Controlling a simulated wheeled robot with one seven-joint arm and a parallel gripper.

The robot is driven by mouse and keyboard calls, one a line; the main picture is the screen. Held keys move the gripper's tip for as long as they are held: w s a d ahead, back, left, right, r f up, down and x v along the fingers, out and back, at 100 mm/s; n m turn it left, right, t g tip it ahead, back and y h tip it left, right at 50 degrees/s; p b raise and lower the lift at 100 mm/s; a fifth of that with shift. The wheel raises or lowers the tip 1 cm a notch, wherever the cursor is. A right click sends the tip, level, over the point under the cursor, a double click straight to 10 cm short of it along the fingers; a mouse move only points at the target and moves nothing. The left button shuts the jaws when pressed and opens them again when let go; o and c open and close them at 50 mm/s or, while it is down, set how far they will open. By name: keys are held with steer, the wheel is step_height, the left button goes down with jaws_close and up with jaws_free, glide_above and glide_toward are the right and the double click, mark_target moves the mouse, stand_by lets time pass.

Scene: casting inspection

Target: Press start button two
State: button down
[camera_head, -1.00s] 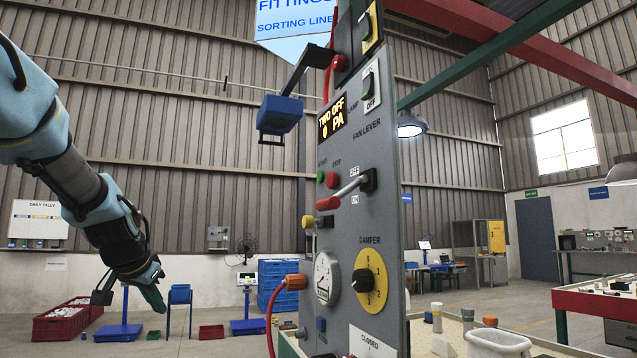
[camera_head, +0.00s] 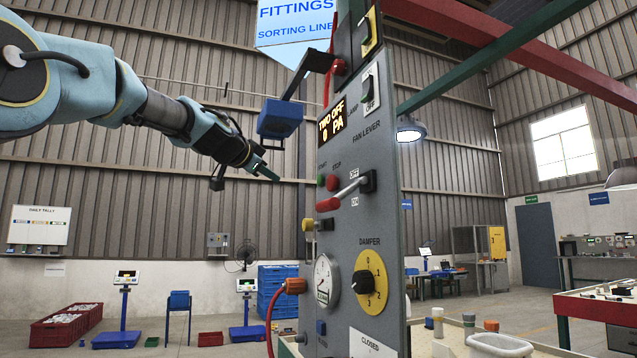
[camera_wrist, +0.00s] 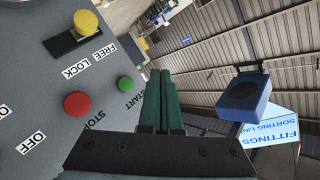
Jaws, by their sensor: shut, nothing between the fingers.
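The green start button (camera_head: 321,181) is on the grey control panel (camera_head: 345,240), left of the red stop button (camera_head: 332,182). In the wrist view the green start button (camera_wrist: 126,84) carries the label START and sits just left of my fingers, with the red stop button (camera_wrist: 77,104) further left. My gripper (camera_head: 272,175) is shut and empty, left of the panel and level with the buttons, apart from them. Its green fingers (camera_wrist: 164,95) lie together in the wrist view. The panel display (camera_head: 333,120) reads "TWO OFF 0 PA".
A yellow lock knob (camera_head: 309,223) sits below. A blue box on a bracket (camera_head: 279,118) hangs above my gripper, close to it. A gauge (camera_head: 326,280) and damper dial (camera_head: 370,281) are lower.

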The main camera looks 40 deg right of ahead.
mark_target(320, 180)
steer(key=shift+s+d+r, duration=0.1)
steer(key=shift+r, duration=0.1)
steer(key=s+d+p, duration=0.3)
steer(key=d+p, duration=0.5)
steer(key=shift+p, duration=0.4)
steer(key=shift+s, duration=0.1)
steer(key=shift+d, duration=0.15)
stand_by(1.8)
steer(key=shift+s+d, duration=0.15)
steer(key=shift+d, duration=0.15)
